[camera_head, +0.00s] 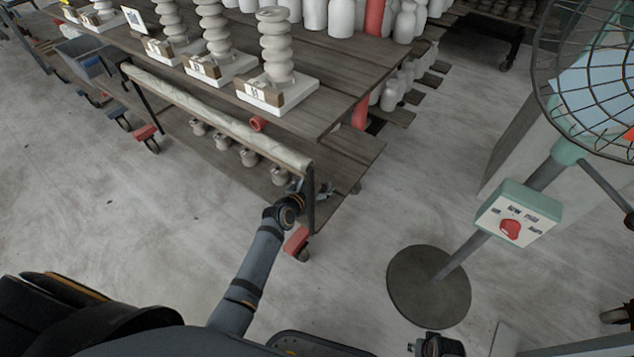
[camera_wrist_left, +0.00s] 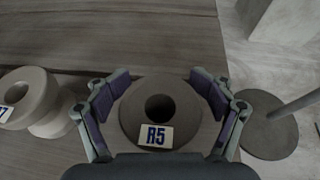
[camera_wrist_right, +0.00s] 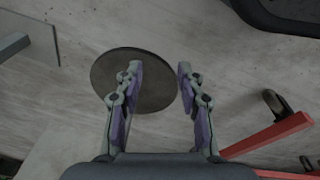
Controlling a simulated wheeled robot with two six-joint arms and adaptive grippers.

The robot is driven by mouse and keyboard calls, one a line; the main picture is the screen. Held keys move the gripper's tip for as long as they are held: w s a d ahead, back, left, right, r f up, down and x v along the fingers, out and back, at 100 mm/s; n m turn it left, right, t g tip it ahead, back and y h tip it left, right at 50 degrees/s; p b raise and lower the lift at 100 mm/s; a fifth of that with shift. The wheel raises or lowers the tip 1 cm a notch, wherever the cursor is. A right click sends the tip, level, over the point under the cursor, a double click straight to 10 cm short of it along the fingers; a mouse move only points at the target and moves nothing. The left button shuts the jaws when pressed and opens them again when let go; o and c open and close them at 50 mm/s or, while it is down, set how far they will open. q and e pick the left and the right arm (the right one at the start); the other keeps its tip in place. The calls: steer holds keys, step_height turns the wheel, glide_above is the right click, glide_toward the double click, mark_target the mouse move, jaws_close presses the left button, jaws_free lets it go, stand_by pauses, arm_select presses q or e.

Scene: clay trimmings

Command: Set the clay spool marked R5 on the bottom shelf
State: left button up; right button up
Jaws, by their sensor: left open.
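The clay spool marked R5 (camera_wrist_left: 134,114) stands upright on the wooden boards of the bottom shelf (camera_wrist_left: 82,148) in the left wrist view. Its blue-lettered label faces my left gripper (camera_wrist_left: 160,77). That gripper is open, with one finger on either side of the spool; a narrow gap shows beside the fingers. In the head view my left gripper (camera_head: 318,190) reaches in at the rack's near right corner, by a row of spools. I cannot tell there which one is R5. My right gripper (camera_wrist_right: 160,68) is open and empty above the floor.
Another labelled spool (camera_wrist_left: 28,98) stands close on the left. A padded rail (camera_head: 215,112) and a dark post (camera_head: 310,200) edge the rack. Stacked clay pieces (camera_head: 276,50) stand on the top shelf. A fan's round base (camera_head: 428,287) is on the floor to the right.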

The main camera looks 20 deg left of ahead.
arm_select(q)
steer(key=shift+s+r, duration=0.15)
steer(key=shift+r, duration=0.05)
steer(key=p+v, duration=0.3)
steer(key=v, duration=0.3)
steer(key=shift+s+a+r, duration=0.1)
steer(key=shift+r, duration=0.05)
steer(key=p+v, duration=0.1)
steer(key=v, duration=0.3)
steer(key=shift+s+r, duration=0.1)
steer(key=shift+s, duration=0.2)
steer(key=shift+s+a+r, duration=0.1)
steer(key=shift+s+a, duration=0.05)
steer(key=shift+s, duration=0.25)
arm_select(e)
steer(key=s+d+f, duration=0.2)
steer(key=s+f, duration=0.4)
steer(key=s, duration=0.1)
